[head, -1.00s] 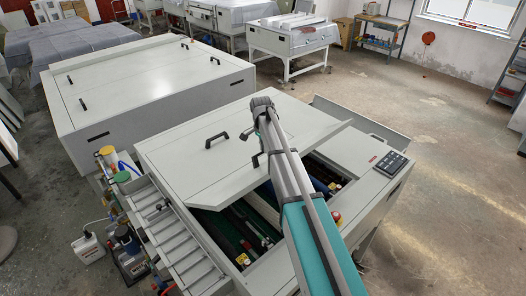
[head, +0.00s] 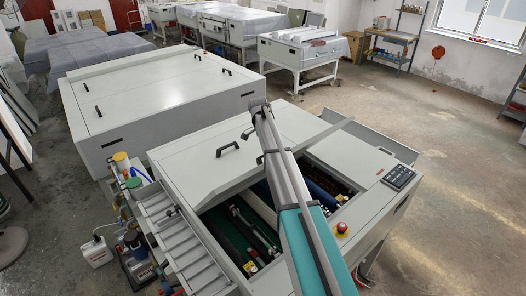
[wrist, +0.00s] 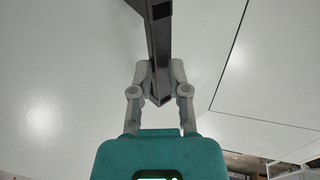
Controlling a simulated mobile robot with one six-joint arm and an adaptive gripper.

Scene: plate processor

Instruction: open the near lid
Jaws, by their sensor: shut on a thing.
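The near lid (head: 299,126) is a pale grey panel on the near machine, tilted up with its front edge above a dark opening. Below it, rollers and a green inner surface (head: 225,228) show. My gripper (head: 257,107) is at the lid's upper side, small and partly hidden by my arm in the head view. In the wrist view, my gripper (wrist: 160,78) is shut on a dark bar handle (wrist: 159,35), with the lid surface (wrist: 65,90) behind it. A second black handle (head: 228,148) on the lid is free.
A similar closed machine (head: 160,85) stands behind on the left. A keypad (head: 398,177) and a red stop button (head: 341,228) are on the near machine's right side. Bottles and pumps (head: 130,240) crowd its left side. The floor at right is clear.

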